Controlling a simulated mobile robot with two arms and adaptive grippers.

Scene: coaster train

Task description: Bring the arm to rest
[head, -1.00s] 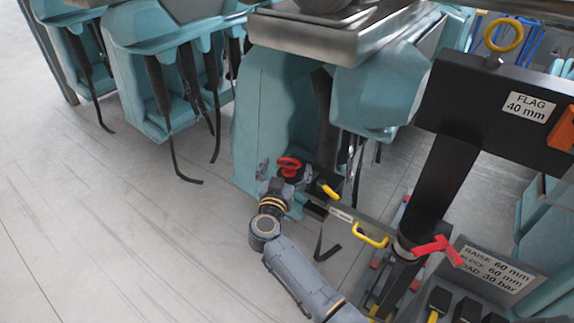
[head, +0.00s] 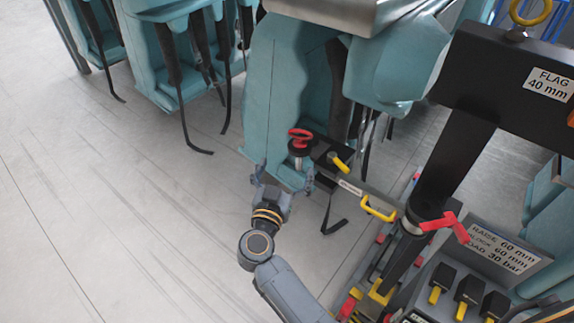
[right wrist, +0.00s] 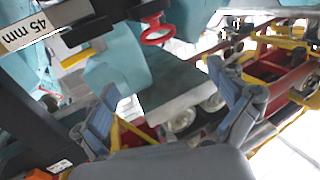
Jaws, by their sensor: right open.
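My right gripper (head: 284,177) is open and empty, its two fingers spread apart. It is just in front of and below a red ring-shaped handle (head: 300,136) on a dark stand, and apart from it. In the right wrist view the open fingers (right wrist: 163,82) frame a gap with nothing held. The red handle (right wrist: 157,32) shows beyond them, near the top. My left gripper is in neither view.
A dark jack-like frame with a yellow handle (head: 378,209) and a red lever (head: 444,224) stands right of my arm. A teal train seat (head: 288,85) is behind the handle. The pale floor (head: 120,220) at left is clear.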

